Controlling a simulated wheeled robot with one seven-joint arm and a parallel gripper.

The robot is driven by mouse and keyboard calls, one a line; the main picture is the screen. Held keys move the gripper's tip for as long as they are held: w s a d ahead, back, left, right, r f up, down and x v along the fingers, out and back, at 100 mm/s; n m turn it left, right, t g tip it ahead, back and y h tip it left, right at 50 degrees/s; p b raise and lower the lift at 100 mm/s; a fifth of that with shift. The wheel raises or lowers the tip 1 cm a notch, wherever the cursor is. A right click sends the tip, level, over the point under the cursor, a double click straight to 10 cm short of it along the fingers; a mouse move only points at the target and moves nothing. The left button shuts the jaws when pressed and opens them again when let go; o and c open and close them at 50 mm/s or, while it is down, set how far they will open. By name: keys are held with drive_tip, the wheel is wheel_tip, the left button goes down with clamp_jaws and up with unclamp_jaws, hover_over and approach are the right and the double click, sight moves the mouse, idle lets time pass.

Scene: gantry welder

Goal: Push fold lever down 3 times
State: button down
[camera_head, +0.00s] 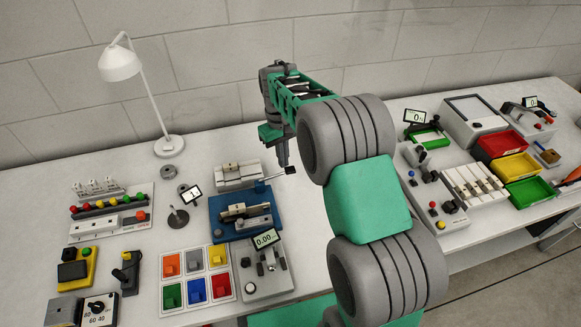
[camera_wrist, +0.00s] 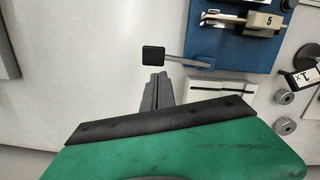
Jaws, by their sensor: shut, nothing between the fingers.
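The fold lever (camera_wrist: 190,61) is a thin metal rod with a square black knob (camera_wrist: 152,54). It sticks out sideways from the edge of a blue base plate (camera_wrist: 208,50). In the head view the blue plate (camera_head: 216,231) stands mid-bench, and the black knob (camera_head: 290,170) shows by my fingertips. My gripper (camera_wrist: 158,76) is shut and empty, close beside the knob and rod. It also shows in the head view (camera_head: 283,168), pointing down. I cannot tell whether it touches the lever. A small display (camera_head: 191,192) by the plate seems to read 1.
A grey-white fixture (camera_head: 236,174) stands behind the blue plate. Small coloured bins (camera_head: 196,277) and a scale-like unit with a display (camera_head: 264,272) are in front. A lamp (camera_head: 168,146) stands at the back left.

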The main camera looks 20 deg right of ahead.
wheel_tip(320, 180, up, 8)
drive_tip(key=b, duration=0.1)
drive_tip(key=shift+w+a, duration=0.15)
drive_tip(key=shift+w, duration=0.2)
idle(0.4)
wheel_tip(320, 180, up, 6)
drive_tip(key=s+d+p, duration=0.1)
drive_tip(key=p, duration=0.4)
drive_tip(key=f, duration=0.1)
drive_tip(key=s+f, duration=0.1)
drive_tip(key=f, duration=0.1)
drive_tip(key=s+f, duration=0.1)
drive_tip(key=shift+f, duration=0.2)
drive_tip(key=shift+f, duration=0.1)
drive_tip(key=f+b, duration=0.6)
drive_tip(key=shift+s+d+f, duration=0.1)
drive_tip(key=shift+s+f, duration=0.15)
drive_tip(key=shift+f, duration=0.15)
